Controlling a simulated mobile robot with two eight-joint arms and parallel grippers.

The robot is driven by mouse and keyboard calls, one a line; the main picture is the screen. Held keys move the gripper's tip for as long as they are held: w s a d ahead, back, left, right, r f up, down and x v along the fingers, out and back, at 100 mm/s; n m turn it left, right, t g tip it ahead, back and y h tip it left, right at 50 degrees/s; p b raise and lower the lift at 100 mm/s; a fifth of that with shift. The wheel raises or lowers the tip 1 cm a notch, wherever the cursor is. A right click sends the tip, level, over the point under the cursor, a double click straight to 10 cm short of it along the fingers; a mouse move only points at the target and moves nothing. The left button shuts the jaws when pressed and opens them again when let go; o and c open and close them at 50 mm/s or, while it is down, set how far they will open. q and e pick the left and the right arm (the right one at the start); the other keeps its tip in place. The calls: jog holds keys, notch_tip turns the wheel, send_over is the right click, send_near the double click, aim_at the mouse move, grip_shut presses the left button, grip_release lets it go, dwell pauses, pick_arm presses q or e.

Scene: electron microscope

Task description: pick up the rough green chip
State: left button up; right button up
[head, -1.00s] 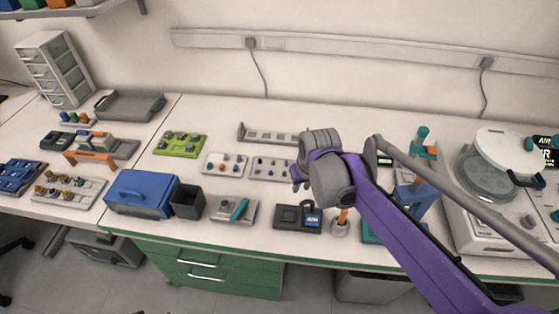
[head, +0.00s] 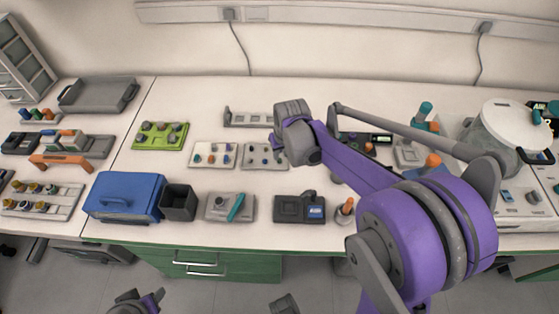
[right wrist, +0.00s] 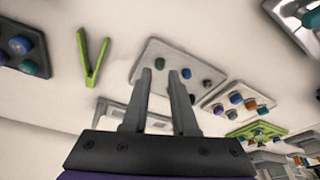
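Two white plates with small coloured chips stand mid-bench in the head view, a left plate (head: 213,146) and a right plate (head: 250,166). In the right wrist view, a pale plate (right wrist: 150,52) lies beyond my fingers and carries several dark, blue and green chips. A green chip (right wrist: 207,85) sits on it, right of the fingers; I cannot tell whether it is the rough one. My right gripper (right wrist: 160,73) is open and empty, its fingers apart over the plate's near part.
Green tweezers (right wrist: 93,62) lie beside the plate in the right wrist view. A lime-green block (head: 158,136), a blue box (head: 122,196), a dark bin (head: 178,203) and a black device (head: 298,208) stand around the plates. The microscope apparatus (head: 505,130) is at the right.

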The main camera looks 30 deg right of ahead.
aim_at(280, 160)
jog(key=x, duration=0.3)
jog(key=shift+f, duration=0.3)
grip_shut()
jog(key=shift+r, duration=0.15)
notch_tip(280, 160, up, 10)
jog(key=shift+p, duration=0.45)
dwell(0.6)
